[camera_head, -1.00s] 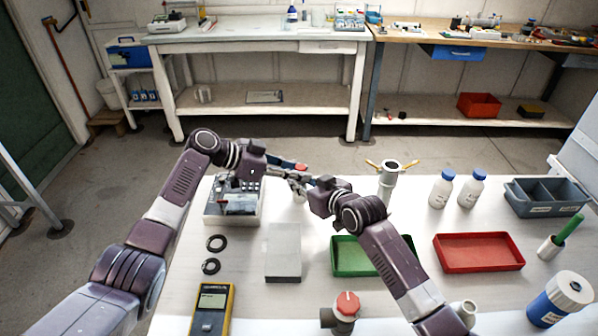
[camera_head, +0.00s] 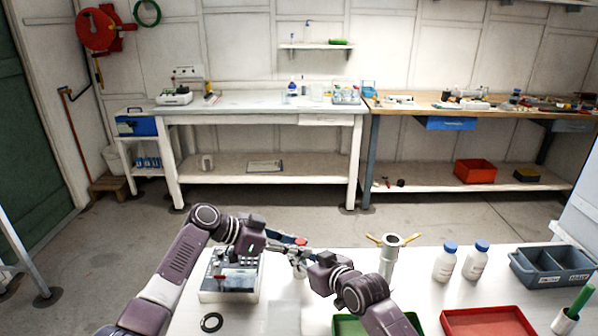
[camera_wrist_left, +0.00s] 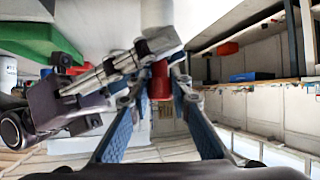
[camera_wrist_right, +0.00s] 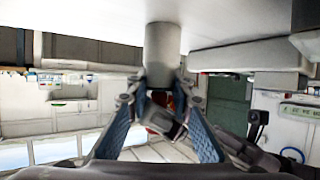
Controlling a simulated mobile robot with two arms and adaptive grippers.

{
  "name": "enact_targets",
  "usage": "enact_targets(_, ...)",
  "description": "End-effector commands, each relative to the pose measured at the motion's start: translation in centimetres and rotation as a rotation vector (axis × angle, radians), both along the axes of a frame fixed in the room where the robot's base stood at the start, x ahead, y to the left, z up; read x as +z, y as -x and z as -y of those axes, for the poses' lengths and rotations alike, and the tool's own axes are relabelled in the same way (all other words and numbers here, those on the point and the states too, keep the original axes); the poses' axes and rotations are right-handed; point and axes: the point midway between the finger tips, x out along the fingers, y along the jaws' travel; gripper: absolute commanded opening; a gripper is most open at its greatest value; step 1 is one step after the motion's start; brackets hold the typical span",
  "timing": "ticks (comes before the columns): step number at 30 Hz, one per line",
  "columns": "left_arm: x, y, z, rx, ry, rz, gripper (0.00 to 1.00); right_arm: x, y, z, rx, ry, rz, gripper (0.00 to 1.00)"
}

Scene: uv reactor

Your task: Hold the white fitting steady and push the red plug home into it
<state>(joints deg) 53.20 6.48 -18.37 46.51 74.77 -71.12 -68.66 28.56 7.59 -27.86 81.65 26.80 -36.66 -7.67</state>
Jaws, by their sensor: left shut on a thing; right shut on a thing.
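The red plug (camera_wrist_left: 159,82) is between the fingertips of my left gripper (camera_wrist_left: 158,92); its top shows small in the head view (camera_head: 301,241). The pale grey-white fitting (camera_wrist_right: 163,48) is between the fingertips of my right gripper (camera_wrist_right: 162,84). It also shows in the left wrist view (camera_wrist_left: 158,42), right beside the plug's end. In the head view my left gripper (camera_head: 287,244) and right gripper (camera_head: 304,258) meet above the table, tips close together. How far the plug sits in the fitting is hidden by the fingers.
A grey-white device (camera_head: 230,290) stands on the table below my left arm. A white pipe stand (camera_head: 388,262) with yellow handles is right of my right gripper. Two white bottles (camera_head: 460,262), a grey bin (camera_head: 550,262) and a red tray (camera_head: 488,322) lie further right.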

Motion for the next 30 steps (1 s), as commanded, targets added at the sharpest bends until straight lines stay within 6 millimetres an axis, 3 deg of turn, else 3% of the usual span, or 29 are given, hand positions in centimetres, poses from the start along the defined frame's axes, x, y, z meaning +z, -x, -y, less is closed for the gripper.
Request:
enact_targets(1, 0.0, 0.2, 0.6, -0.007, 0.003, 0.001, 0.0, 0.5, 0.3, -1.1, 0.016, -0.011, 0.005, 0.0)
enact_targets(2, 0.0, 0.2, 0.6, -0.007, 0.003, 0.001, 0.0, 0.5, 0.3, -1.1, 0.016, -0.011, 0.005, 0.23)
enact_targets(7, 0.0, 0.2, 0.5, -0.007, 0.003, -0.001, 0.0, 0.5, 0.2, -0.9, 0.013, -0.01, 0.006, 0.41)
enact_targets(20, 0.0, 0.1, 0.2, -0.003, 0.0, -0.001, 0.0, 0.3, 0.3, -0.3, 0.006, -0.005, 0.003, 0.41)
enact_targets(30, 0.0, 0.0, 0.1, -0.002, 0.0, 0.0, 0.0, 1.7, 3.4, 1.8, 0.005, -0.004, 0.003, 0.41)
